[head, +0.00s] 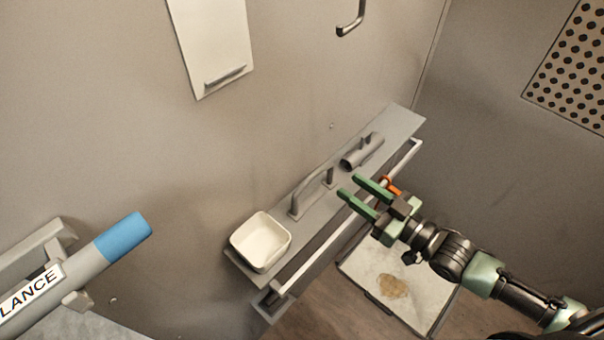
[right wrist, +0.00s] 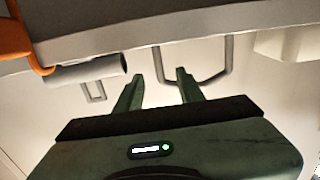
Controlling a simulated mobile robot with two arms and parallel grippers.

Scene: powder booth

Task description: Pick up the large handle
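The large handle (head: 295,204) is a grey U-shaped bar standing upright on a narrow grey shelf (head: 400,124). It stands between a white bowl and a short grey cylinder. My right gripper (head: 349,185) has green fingers, is open and empty, and points at the shelf from its front right side, close to the handle. In the right wrist view the handle (right wrist: 229,55) shows upside down beyond the fingertips, with one leg near the gap between the fingers and the rest to the right. No contact is visible. My left gripper is not in view.
The white bowl (head: 260,240) and the grey cylinder (head: 361,151) flank the handle. A rail (head: 310,262) runs along the shelf front, with an orange hook (head: 391,186) near my gripper. A blue-ended lance (head: 122,235) rests at left. Wall lies behind the shelf.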

